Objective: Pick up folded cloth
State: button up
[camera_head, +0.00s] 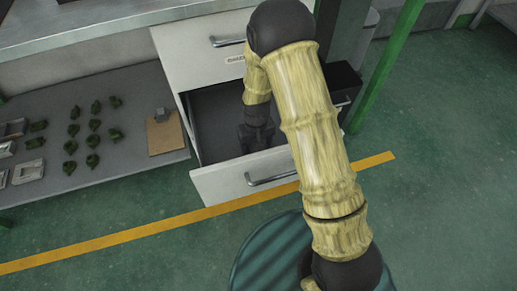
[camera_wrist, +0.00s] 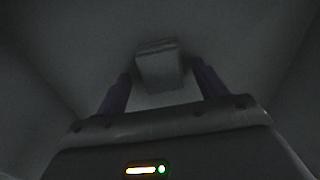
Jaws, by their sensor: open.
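In the wrist view, a small grey block-like thing (camera_wrist: 159,67), which looks like the folded cloth, lies on the floor of a dark drawer. My gripper (camera_wrist: 160,82) is open, with one finger to the left of the cloth and one to the right. The cloth shows between and just beyond the fingertips; I cannot tell if they touch it. In the head view, my arm reaches down into the open drawer (camera_head: 213,126). My gripper (camera_head: 256,138) is dark and partly hidden in there, and the cloth cannot be seen.
The drawer's front panel with its handle (camera_head: 272,178) stands pulled out below a closed drawer (camera_head: 200,48). A grey shelf (camera_head: 100,165) at left holds several dark green pieces, metal blocks and a clipboard (camera_head: 164,133). A green post (camera_head: 388,65) stands at right.

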aim_at(254, 147)
jog(key=shift+d, duration=0.1)
jog(key=shift+s+a, duration=0.25)
jog(key=shift+a, duration=0.2)
jog(key=c, duration=1.1)
jog(key=shift+o, duration=0.2)
jog(key=shift+d, duration=0.1)
jog(key=shift+r, duration=0.15)
jog(key=shift+d+r, duration=0.1)
jog(key=shift+r, duration=0.15)
notch_tip(254, 147, up, 9)
jog(key=p, duration=0.5)
jog(key=shift+a, duration=0.2)
